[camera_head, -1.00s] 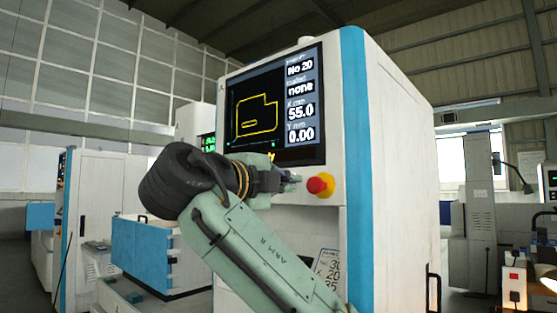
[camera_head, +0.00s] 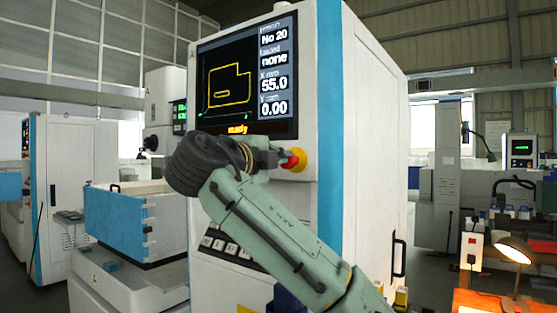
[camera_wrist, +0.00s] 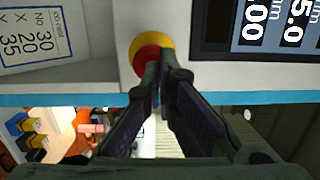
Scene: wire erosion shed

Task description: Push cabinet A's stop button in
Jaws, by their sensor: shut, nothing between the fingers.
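Cabinet A (camera_head: 340,130) is a white cabinet with a blue corner strip and a dark screen (camera_head: 230,90). Its stop button (camera_head: 290,161) is a red knob on a yellow ring, just below and right of the screen. In the wrist view the stop button (camera_wrist: 148,54) shows partly behind the fingertips. My gripper (camera_head: 277,157) is shut and empty, its tips right at the red knob. Whether they touch it I cannot tell. The screen shows an orange line reading "ready" along its bottom.
A label plate (camera_wrist: 38,35) with numbers is on the cabinet front. A blue-sided tank (camera_head: 118,222) stands at left. A lit lamp (camera_head: 513,250) and bench are at lower right. A door handle (camera_head: 399,255) juts from the cabinet's side.

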